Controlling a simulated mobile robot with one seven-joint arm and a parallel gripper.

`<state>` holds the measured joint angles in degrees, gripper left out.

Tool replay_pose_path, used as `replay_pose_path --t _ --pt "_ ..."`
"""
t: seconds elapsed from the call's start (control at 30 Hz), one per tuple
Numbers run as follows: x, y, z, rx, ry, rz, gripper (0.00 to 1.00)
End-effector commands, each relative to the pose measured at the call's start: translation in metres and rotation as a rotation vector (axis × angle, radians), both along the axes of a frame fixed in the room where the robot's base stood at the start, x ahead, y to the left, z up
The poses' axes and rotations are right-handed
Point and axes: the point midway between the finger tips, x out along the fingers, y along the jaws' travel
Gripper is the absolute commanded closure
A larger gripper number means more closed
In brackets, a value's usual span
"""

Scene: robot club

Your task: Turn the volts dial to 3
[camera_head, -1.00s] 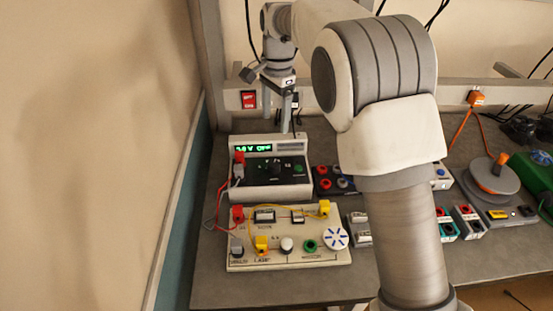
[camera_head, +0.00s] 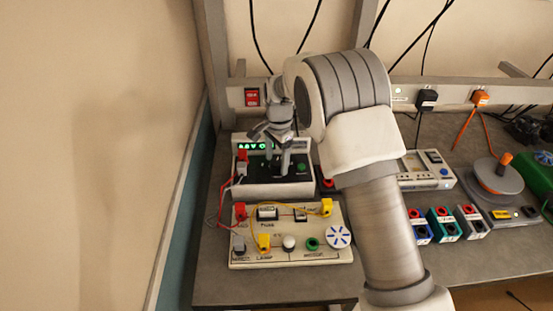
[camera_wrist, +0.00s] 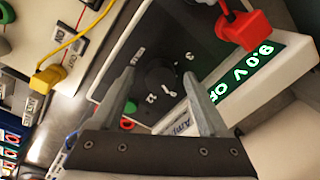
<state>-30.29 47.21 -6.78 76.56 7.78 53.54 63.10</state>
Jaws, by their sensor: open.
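The power supply (camera_head: 262,191) stands on the bench at the left in the head view. Its green display (camera_wrist: 250,78) reads "9.0 V OF" in the wrist view, where my arm cuts off the end. In the head view my gripper (camera_head: 277,167) hides the dial.
A red plug (camera_wrist: 244,29) sits beside the display. The cream circuit board (camera_head: 290,254) with yellow and red leads lies in front of the supply. Several coloured blocks (camera_head: 445,224) stand to the right. A green button (camera_head: 302,167) is right of my gripper.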

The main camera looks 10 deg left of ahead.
Motion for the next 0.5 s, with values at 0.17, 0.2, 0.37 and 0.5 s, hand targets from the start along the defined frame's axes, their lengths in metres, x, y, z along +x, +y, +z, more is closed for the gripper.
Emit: replay_pose_path --t 0.17,0.2,0.37,0.5 --pt "-0.0001 0.0001 -0.0004 0.000 0.000 0.000 0.22" --pt "-0.0001 0.0001 -0.0004 0.000 0.000 0.000 0.22" --pt "-0.0001 0.0001 -0.0002 0.000 0.000 0.000 0.49" --pt "-0.0001 0.0001 -0.0001 0.000 0.000 0.000 0.74"
